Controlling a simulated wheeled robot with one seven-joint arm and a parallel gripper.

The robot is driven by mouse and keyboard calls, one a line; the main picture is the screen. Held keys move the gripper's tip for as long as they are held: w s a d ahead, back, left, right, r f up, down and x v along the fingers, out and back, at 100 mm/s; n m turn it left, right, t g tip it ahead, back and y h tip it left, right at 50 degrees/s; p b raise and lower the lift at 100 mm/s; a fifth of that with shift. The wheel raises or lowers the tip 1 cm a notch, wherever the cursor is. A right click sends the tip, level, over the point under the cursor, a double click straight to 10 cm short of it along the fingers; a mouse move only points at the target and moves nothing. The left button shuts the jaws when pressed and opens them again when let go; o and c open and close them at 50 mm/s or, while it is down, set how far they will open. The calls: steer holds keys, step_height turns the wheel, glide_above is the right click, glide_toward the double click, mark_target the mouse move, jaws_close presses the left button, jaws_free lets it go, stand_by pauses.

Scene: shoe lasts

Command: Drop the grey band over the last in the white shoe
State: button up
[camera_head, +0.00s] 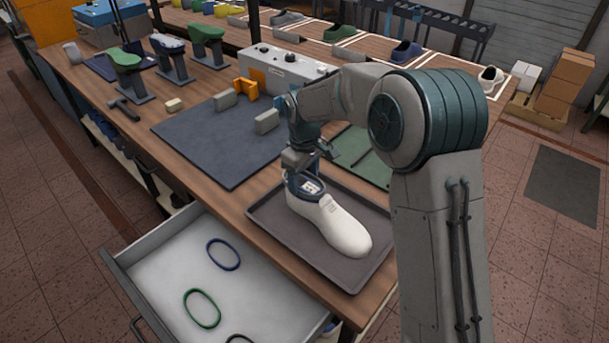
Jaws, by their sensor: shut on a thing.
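The white shoe (335,225) lies on a dark tray near the table's front edge, toe toward the lower right. The pale top of the last (312,187) shows in its opening. My gripper (297,163) is just above the heel end, pointing down. It is shut on what looks like the grey band (291,186), a blue-grey loop hanging at the shoe's opening. The loop seems to be around or just over the last's top; I cannot tell how far down it is. The fingertips are small and partly hidden by my wrist.
The tray (262,223) has a raised rim. An open drawer (160,258) below the table holds a blue band (224,242), a green band (188,304) and a dark band (240,338). A dark mat (205,145) and a grey machine box (280,68) lie behind.

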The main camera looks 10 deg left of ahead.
steer(key=shift+f, duration=0.15)
steer(key=o, duration=1.1)
step_height(320, 180, up, 14)
steer(key=shift+b, duration=0.35)
steer(key=shift+f, duration=0.1)
